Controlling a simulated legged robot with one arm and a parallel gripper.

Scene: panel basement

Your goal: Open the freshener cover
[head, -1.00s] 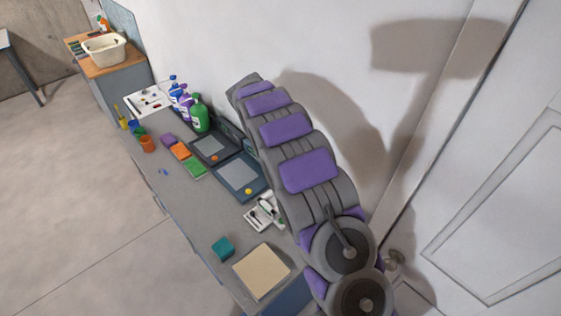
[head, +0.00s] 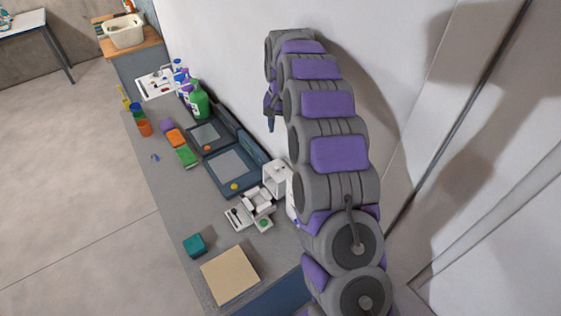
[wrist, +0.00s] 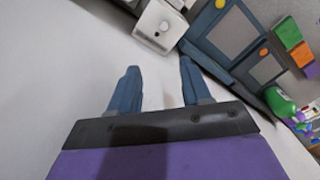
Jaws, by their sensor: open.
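A white box (head: 277,177), which looks like the freshener, stands at the back of the counter by the wall in the head view, partly hidden by my arm. In the wrist view the white box (wrist: 159,26) is at the top centre, with a round mark on its face. I cannot tell which part is its cover or whether it is open. My gripper (head: 271,122) hangs near the wall, up the picture from the box in the head view. In the wrist view my gripper (wrist: 158,72) is open and empty, its blue fingers apart and clear of the box.
Two dark trays or cases (head: 252,185) lie open beside the white box. A white tray with small items (head: 240,218), a teal block (head: 194,244) and a beige board (head: 230,275) lie nearer the front. Bottles (head: 199,100) stand farther back. The wall is close behind.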

